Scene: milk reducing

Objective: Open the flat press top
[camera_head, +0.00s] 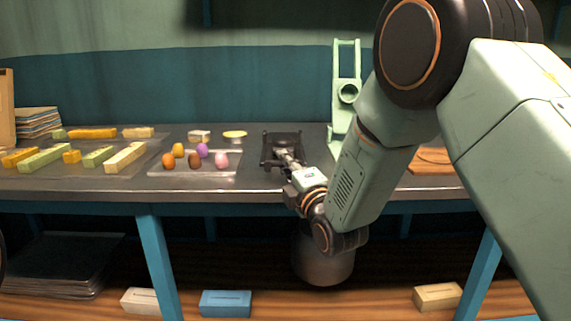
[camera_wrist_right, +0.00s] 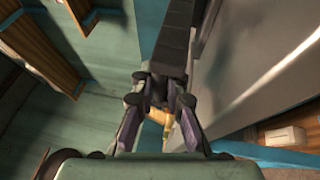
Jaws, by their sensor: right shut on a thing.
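A dark, flat device (camera_head: 268,142), which looks like the flat press, sits on the metal table right of the tray of eggs. My right gripper (camera_head: 289,160) reaches over its near side from the right and hides part of it. I cannot tell from the head view whether its top is raised. In the right wrist view, my right gripper (camera_wrist_right: 160,92) has its fingers close together on part of a dark, segmented piece (camera_wrist_right: 175,40). A small yellowish part (camera_wrist_right: 160,116) shows between the fingers. My left gripper is not in view.
A pale tray (camera_head: 170,172) of coloured, egg-like pieces and a clear tray (camera_head: 90,170) of coloured bars lie to the left. A green stand (camera_head: 347,93) with a ring stands behind right. A wooden board (camera_head: 430,158) lies right. Boxes (camera_head: 226,303) sit below.

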